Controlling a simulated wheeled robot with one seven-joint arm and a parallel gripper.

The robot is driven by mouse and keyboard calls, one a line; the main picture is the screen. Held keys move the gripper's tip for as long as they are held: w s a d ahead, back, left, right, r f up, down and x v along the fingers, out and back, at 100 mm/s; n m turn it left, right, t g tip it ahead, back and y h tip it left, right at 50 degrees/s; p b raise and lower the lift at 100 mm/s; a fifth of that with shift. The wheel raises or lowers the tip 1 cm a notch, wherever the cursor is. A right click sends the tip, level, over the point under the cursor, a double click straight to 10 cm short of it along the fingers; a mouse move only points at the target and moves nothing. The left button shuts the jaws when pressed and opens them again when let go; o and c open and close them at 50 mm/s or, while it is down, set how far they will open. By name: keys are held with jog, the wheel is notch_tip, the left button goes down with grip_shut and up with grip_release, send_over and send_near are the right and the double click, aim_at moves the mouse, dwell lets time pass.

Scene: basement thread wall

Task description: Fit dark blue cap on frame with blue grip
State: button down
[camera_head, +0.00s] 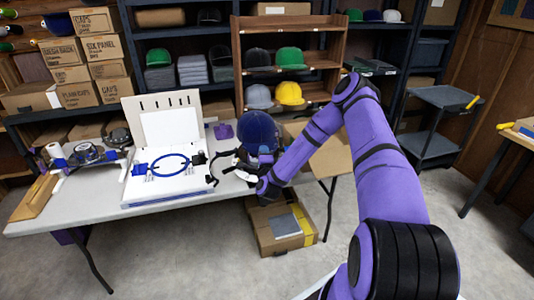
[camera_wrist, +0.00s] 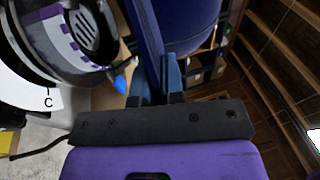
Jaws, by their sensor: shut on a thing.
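The dark blue cap (camera_head: 258,130) is above the right end of the table, its crown upward in the head view. My gripper (camera_wrist: 167,80) is shut on the cap's edge; the cap's crown (camera_wrist: 190,25) fills the top of the wrist view. A round dark frame (camera_wrist: 85,40) with a purple-and-white checked band is left of the gripper, apart from the fingers, with a small blue piece (camera_wrist: 124,78) beside it. I cannot tell whether that is its grip. In the head view, my arm and the cap partly hide this spot.
A white board station (camera_head: 160,185) with a blue hoop stands mid-table. Another dark frame (camera_head: 85,155) with blue parts lies at the left, beside a wooden block (camera_head: 35,197). Shelves with caps stand behind.

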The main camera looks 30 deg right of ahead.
jog(key=shift+w+d+f+h, duration=0.15)
jog(key=shift+d+f+h, duration=0.15)
jog(key=shift+d, duration=0.3)
jog(key=shift+w+d+f, duration=0.1)
jog(key=shift+w+f, duration=0.1)
jog(key=shift+f, duration=1)
jog(key=shift+w+f, duration=0.15)
jog(key=shift+f, duration=1)
jog(key=shift+w+d+f, duration=0.1)
jog(key=shift+w+f, duration=0.1)
jog(key=shift+f, duration=1.15)
jog(key=shift+w+f, duration=0.2)
jog(key=shift+f, duration=1.1)
dwell(0.5)
jog(key=c, duration=1.1)
grip_release()
jog(key=shift+c, duration=0.2)
jog(key=shift+s, duration=0.1)
jog(key=v, duration=1)
jog(key=shift+s+a, duration=0.2)
